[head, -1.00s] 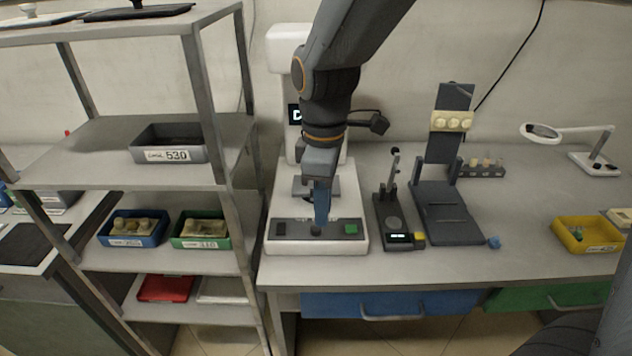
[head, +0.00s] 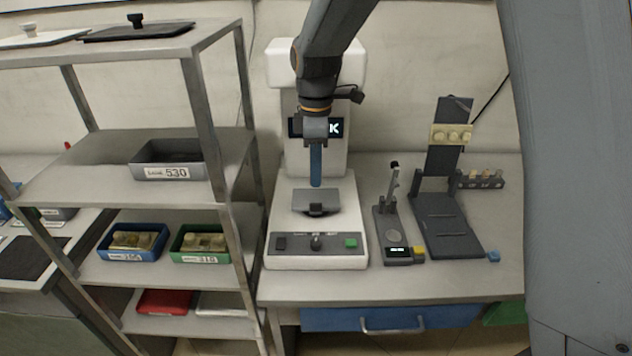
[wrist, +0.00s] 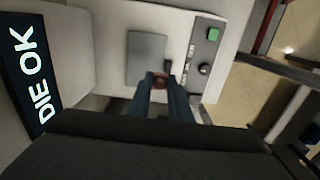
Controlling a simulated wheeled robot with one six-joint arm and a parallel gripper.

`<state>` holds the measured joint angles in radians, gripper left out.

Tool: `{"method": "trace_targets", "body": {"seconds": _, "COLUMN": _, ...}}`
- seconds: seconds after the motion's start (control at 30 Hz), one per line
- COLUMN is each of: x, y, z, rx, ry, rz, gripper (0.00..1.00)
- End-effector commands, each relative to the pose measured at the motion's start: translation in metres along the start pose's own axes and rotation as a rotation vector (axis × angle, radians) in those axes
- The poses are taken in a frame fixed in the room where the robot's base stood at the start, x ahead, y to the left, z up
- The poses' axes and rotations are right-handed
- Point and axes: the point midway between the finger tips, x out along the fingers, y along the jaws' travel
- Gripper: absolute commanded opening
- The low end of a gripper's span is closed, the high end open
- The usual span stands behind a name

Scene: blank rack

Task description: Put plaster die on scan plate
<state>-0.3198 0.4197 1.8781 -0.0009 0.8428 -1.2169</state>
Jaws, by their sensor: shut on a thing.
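The scan plate (head: 328,197) is a flat grey plate on the white scanner, with a dark fitting at its front edge. It also shows in the wrist view (wrist: 146,58). My gripper (head: 316,183) points down above the back part of the plate, in front of the scanner's screen. In the wrist view its blue fingers (wrist: 160,84) are shut on a small reddish-brown piece (wrist: 159,80). I cannot tell for sure that this is the plaster die. The head view does not show the piece. The plate's top looks bare where visible.
The scanner's screen (wrist: 30,75) reads "DIE OK". Its front panel (head: 300,243) has a green button and a knob. A small dark instrument (head: 396,240) and a dark stand (head: 447,220) are to the right. A metal shelf (head: 95,190) with bins is left.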

Motion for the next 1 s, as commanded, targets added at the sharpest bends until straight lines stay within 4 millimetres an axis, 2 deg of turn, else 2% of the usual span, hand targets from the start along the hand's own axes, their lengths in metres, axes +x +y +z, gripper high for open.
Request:
{"method": "trace_targets", "body": {"seconds": 0.03, "x": -0.001, "y": 0.011, "z": 0.001, "rx": 0.002, "ry": 0.0, "rz": -0.001, "gripper": 0.0}}
{"method": "trace_targets", "body": {"seconds": 0.17, "x": 0.0, "y": 0.035, "z": 0.001, "rx": 0.001, "ry": 0.0, "rz": -0.001, "gripper": 0.0}}
{"method": "trace_targets", "body": {"seconds": 0.3, "x": 0.022, "y": 0.03, "z": 0.001, "rx": 0.0, "ry": -0.001, "rz": -0.004, "gripper": 0.0}}
{"method": "trace_targets", "body": {"seconds": 0.47, "x": 0.033, "y": 0.031, "z": 0.0, "rx": 0.0, "ry": -0.001, "rz": -0.002, "gripper": 0.0}}
{"method": "trace_targets", "body": {"seconds": 0.7, "x": 0.065, "y": 0.03, "z": 0.001, "rx": 0.001, "ry": -0.001, "rz": -0.003, "gripper": 0.0}}
{"method": "trace_targets", "body": {"seconds": 1.0, "x": 0.071, "y": 0.034, "z": 0.001, "rx": 0.001, "ry": 0.0, "rz": -0.001, "gripper": 0.0}}
